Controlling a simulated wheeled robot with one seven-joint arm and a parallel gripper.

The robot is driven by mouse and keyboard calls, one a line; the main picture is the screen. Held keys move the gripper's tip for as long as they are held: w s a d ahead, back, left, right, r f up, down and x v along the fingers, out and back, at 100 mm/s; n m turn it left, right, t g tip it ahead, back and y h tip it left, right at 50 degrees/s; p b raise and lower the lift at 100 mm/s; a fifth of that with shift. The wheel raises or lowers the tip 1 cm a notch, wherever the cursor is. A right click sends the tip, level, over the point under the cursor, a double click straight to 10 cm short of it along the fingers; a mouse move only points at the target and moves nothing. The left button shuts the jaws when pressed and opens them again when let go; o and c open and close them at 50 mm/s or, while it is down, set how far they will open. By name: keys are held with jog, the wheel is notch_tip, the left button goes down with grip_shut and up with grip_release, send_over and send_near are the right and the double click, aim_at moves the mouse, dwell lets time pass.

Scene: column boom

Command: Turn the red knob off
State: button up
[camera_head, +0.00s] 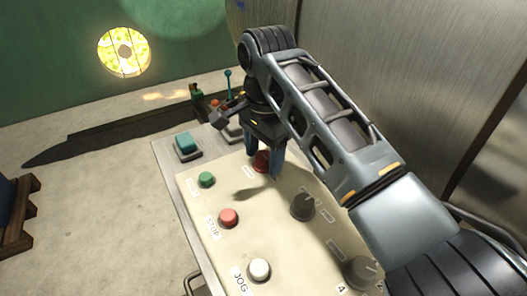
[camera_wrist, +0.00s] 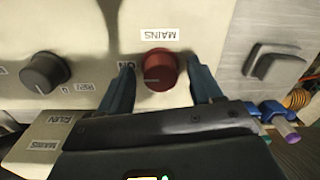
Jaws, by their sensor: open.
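The red knob (camera_wrist: 159,70) sits on the cream panel under a "MAINS" label. Its pale pointer line is turned toward the left in the wrist view, where an "ON" label stands beside it. In the head view the red knob (camera_head: 261,162) is partly hidden by my gripper. My gripper (camera_head: 265,165) is over the panel's far part. In the wrist view my gripper (camera_wrist: 160,85) is open, with one blue-grey finger on each side of the knob. A gap shows on both sides, wider on the left. Whether the fingertips reach the panel is unclear.
A black knob (camera_wrist: 45,72) is beside it; dark knobs (camera_head: 303,206) and (camera_head: 361,272) also show in the head view. Green (camera_head: 206,180), red (camera_head: 228,217) and white (camera_head: 259,269) buttons line the panel's left. A teal switch (camera_head: 187,143) sits beyond.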

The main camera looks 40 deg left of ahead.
jog(key=shift+c, duration=0.3)
jog(key=c, duration=1)
jog(key=shift+s+r+n+p, duration=0.1)
jog(key=shift+n+p, duration=0.3)
jog(key=shift+p, duration=0.15)
jog(key=n+p, duration=0.2)
jog(key=p, duration=0.1)
jog(key=shift+r+n, duration=0.1)
jog(key=shift+n, duration=0.3)
jog(key=n+p, duration=0.2)
jog(key=n, duration=0.2)
jog(key=shift+n+p, duration=0.3)
jog(key=shift+p, duration=0.1)
jog(key=n+p, duration=0.1)
jog(key=n, duration=0.3)
jog(key=shift+n, duration=0.3)
jog(key=n, duration=0.5)
jog(key=shift+p, duration=0.4)
